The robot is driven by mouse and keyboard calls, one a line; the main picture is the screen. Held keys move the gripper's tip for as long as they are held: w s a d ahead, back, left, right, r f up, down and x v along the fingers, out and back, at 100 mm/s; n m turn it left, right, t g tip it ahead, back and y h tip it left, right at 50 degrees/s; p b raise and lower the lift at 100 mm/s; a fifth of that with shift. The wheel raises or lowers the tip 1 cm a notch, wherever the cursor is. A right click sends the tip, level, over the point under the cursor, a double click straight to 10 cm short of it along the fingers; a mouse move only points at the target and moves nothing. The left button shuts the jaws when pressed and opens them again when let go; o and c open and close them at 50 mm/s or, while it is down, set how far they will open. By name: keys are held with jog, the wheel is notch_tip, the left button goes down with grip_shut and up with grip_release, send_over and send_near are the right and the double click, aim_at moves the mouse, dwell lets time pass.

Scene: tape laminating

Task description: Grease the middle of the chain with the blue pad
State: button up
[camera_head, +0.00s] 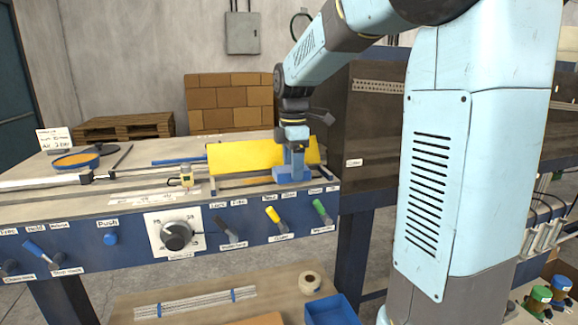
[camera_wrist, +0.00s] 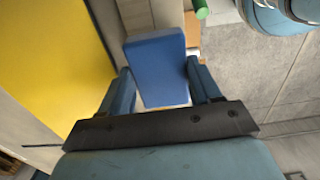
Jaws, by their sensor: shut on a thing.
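My gripper (camera_wrist: 162,88) is shut on the blue pad (camera_wrist: 156,66), a flat blue block held between its two fingers. In the head view my gripper (camera_head: 292,160) points down at the right end of the bench, beside the yellow panel (camera_head: 240,158). The pad (camera_head: 290,178) is low there, close to the bench's front edge; I cannot tell whether it touches anything. I cannot clearly make out the chain on the bench top; part of that area is behind the arm and the yellow panel. A round blue-rimmed dish (camera_head: 77,160) with an orange surface stands at the far left.
The blue front panel (camera_head: 130,245) carries a dial (camera_head: 176,236), levers and a yellow handle (camera_head: 272,214); a green handle (camera_head: 321,211) also shows in the wrist view (camera_wrist: 201,10). A dark cabinet (camera_head: 375,115) stands right. Below are a tape roll (camera_head: 310,281) and blue bin (camera_head: 331,310).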

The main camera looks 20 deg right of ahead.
jog(key=shift+r, duration=3.95)
